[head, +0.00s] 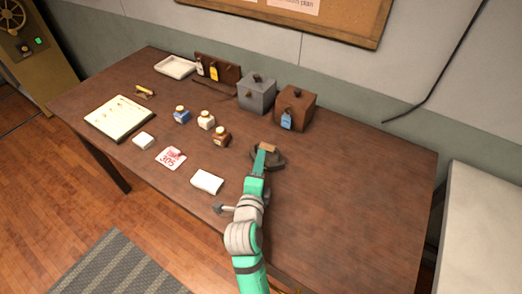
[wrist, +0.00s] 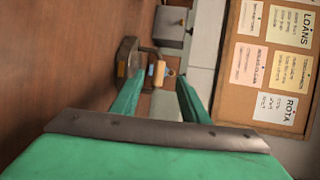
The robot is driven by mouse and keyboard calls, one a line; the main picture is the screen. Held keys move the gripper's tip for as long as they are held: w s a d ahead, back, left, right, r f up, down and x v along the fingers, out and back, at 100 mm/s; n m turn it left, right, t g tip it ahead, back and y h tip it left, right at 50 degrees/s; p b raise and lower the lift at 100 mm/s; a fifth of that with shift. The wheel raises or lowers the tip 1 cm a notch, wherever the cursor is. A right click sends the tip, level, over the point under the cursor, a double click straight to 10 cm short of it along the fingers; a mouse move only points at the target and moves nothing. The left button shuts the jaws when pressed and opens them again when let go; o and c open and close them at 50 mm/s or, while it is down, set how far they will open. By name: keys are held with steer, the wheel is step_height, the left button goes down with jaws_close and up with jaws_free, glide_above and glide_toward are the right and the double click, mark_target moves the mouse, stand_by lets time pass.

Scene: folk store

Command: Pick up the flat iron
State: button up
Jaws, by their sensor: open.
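The flat iron (head: 274,162) sits on the brown table, right of the middle, with a dark body and a light wooden handle. In the wrist view its dark body (wrist: 126,58) is upper left of the fingers, and the handle (wrist: 157,73) shows between the fingertips. My gripper (head: 262,154) is over the iron, partly covering it in the head view. In the wrist view the two green fingers (wrist: 160,82) are apart, one on each side of the handle. I cannot tell how far the fingertips reach past the handle.
A grey box (head: 256,95) and a brown box (head: 296,108) with a blue tag stand behind the iron. Small bottles (head: 206,120), a white block (head: 207,181) and a card (head: 171,158) lie to the left. The table's right side (head: 360,190) is clear.

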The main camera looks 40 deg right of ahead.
mark_target(266, 145)
steer(key=x, duration=1)
steer(key=shift+s+d, duration=0.2)
steer(key=shift+s, duration=0.05)
steer(key=shift+c, duration=0.6)
steer(key=shift+f, duration=0.1)
jaws_close()
stand_by(0.3)
